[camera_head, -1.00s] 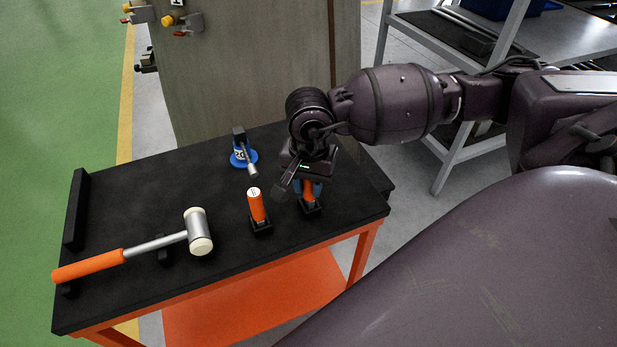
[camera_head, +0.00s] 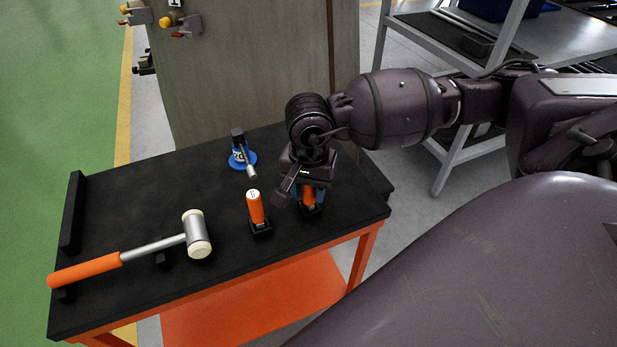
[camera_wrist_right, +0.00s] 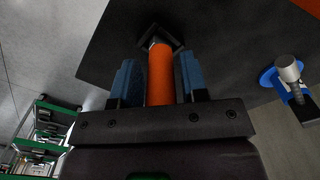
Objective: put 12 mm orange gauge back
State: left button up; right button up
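An orange cylindrical gauge (camera_head: 308,198) stands in a small black square holder (camera_head: 310,210) near the right end of the black tabletop. My right gripper (camera_head: 309,192) points down over it, its blue fingers on either side. In the right wrist view the orange handle (camera_wrist_right: 160,75) lies between the fingers with a gap on each side, so the gripper (camera_wrist_right: 160,80) is open. The gauge's grey lower end meets the black holder (camera_wrist_right: 160,40). A second orange gauge (camera_head: 255,207) with a white marked top stands in its own holder to the left. I cannot read the sizes. My left gripper is out of view.
A mallet (camera_head: 130,251) with an orange handle lies at the left of the table (camera_head: 130,200). A blue round-based item (camera_head: 242,158) stands behind the gauges and shows in the wrist view (camera_wrist_right: 287,70). A grey cabinet (camera_head: 240,70) stands behind; a shelf rack (camera_head: 465,45) is at the right.

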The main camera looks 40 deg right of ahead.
jog(key=shift+o, duration=1.3)
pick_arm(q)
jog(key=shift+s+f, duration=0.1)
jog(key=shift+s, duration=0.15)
pick_arm(e)
notch_tip(320, 180, up, 4)
jog(key=shift+r, duration=0.2)
notch_tip(320, 180, up, 5)
jog(key=shift+r+p, duration=0.1)
jog(key=shift+p, duration=0.25)
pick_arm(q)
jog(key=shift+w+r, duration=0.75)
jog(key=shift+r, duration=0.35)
pick_arm(e)
jog(key=shift+r, duration=0.6)
